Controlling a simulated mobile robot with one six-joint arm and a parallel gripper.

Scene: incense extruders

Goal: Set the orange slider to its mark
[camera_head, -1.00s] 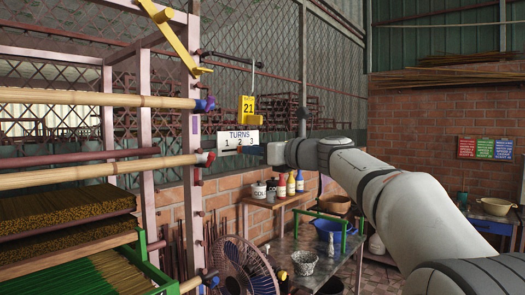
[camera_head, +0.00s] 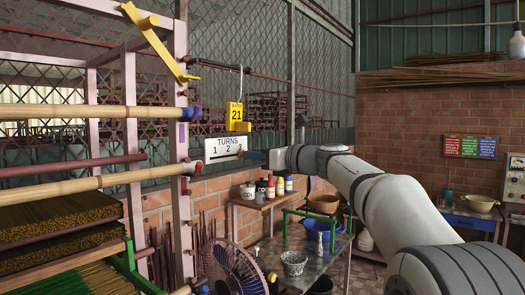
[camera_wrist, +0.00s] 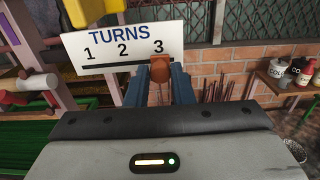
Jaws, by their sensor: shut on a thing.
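A white board lettered TURNS (camera_head: 222,146) carries the numbers 1, 2 and 3 above a dark slot; it also shows in the wrist view (camera_wrist: 103,55). The orange slider (camera_wrist: 159,69) stands at the slot's right end, just below and slightly right of the 3. My gripper (camera_wrist: 160,80) is shut on the slider, with a blue finger on each side of it. In the head view my gripper (camera_head: 248,156) reaches the board from the right. I cannot make out a separate mark on the board.
A yellow tag reading 21 (camera_head: 236,113) hangs just above the board. A pink rack with bamboo poles (camera_head: 90,182) and incense trays stands left. A fan (camera_head: 232,268) stands below, and a bench with bottles (camera_head: 262,203) is behind. Open air lies around my wrist.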

